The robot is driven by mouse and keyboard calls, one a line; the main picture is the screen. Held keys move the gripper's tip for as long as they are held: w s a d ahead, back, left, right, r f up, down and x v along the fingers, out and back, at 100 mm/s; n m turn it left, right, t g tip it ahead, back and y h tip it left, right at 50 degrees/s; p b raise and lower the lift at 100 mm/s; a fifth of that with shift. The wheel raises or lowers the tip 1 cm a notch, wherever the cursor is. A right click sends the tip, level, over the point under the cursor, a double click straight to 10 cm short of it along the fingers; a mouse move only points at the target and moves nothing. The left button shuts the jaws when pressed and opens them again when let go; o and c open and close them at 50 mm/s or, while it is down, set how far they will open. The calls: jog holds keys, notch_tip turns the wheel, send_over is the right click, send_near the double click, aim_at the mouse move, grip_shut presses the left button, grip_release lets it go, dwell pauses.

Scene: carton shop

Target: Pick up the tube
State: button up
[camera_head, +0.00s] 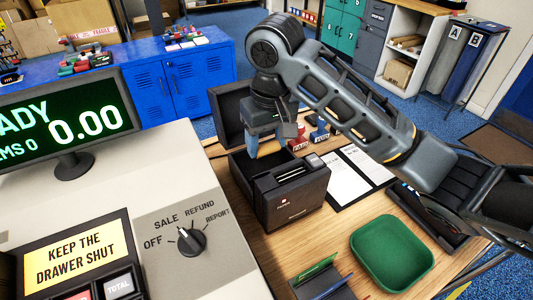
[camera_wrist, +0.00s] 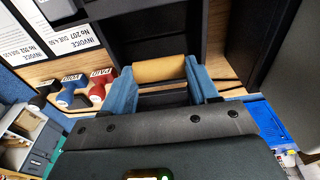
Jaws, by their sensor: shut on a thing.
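A tan tube (camera_wrist: 158,70) lies crosswise between the two blue fingers of my gripper (camera_wrist: 161,76) in the wrist view. My gripper is shut on it, one finger against each end. In the head view my gripper (camera_head: 263,142) points down over the back left part of a dark open box (camera_head: 296,212) on the wooden counter.
Red and blue stamps (camera_head: 299,142) stand close behind the box. Invoice sheets (camera_head: 348,176) lie to its right. A green tray (camera_head: 392,252) sits at the front right, empty. The grey till (camera_head: 190,215) stands to the left. A dark upright panel (camera_head: 230,112) rises behind my gripper.

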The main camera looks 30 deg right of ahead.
aim_at(266, 145)
notch_tip(266, 145, up, 11)
jog(key=shift+f, duration=0.15)
dwell(0.4)
jog(key=o, duration=0.4)
jog(key=shift+c, duration=0.5)
